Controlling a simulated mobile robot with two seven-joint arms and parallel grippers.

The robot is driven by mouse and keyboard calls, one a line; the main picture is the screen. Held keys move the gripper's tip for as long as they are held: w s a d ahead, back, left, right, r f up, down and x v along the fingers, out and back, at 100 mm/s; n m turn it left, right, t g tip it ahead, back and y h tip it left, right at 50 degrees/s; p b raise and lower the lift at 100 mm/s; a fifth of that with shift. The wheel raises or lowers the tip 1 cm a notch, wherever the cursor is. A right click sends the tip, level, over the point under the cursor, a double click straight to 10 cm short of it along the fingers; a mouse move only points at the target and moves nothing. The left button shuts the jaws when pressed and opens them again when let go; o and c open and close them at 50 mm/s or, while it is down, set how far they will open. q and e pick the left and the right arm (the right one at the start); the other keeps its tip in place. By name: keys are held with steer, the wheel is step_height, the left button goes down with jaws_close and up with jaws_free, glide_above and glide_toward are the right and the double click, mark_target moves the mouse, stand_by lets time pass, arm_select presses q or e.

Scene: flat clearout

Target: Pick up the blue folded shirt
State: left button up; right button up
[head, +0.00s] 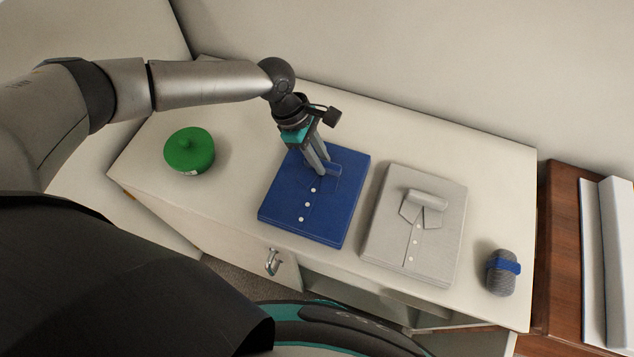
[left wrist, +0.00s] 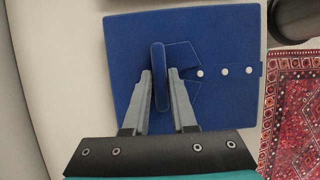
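The blue folded shirt (head: 328,217) lies flat on the pale cabinet top, its white buttons up and its rolled collar standing proud. It also fills the middle of the left wrist view (left wrist: 220,100). My left gripper (head: 325,172) points down at the collar. In the left wrist view its two fingers (left wrist: 160,76) stand apart, one on each side of the blue collar roll, with narrow gaps showing; no firm grip is visible. The head view hides part of the collar behind the fingers. My right gripper is in neither view.
A grey folded shirt (head: 428,247) lies close to the right of the blue one. A green round lidded pot (head: 189,150) stands to the left. A grey roll with a blue band (head: 501,275) is near the right edge. A wall runs behind the cabinet top (head: 450,135).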

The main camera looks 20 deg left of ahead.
arm_select(q)
jaws_close()
stand_by(0.9)
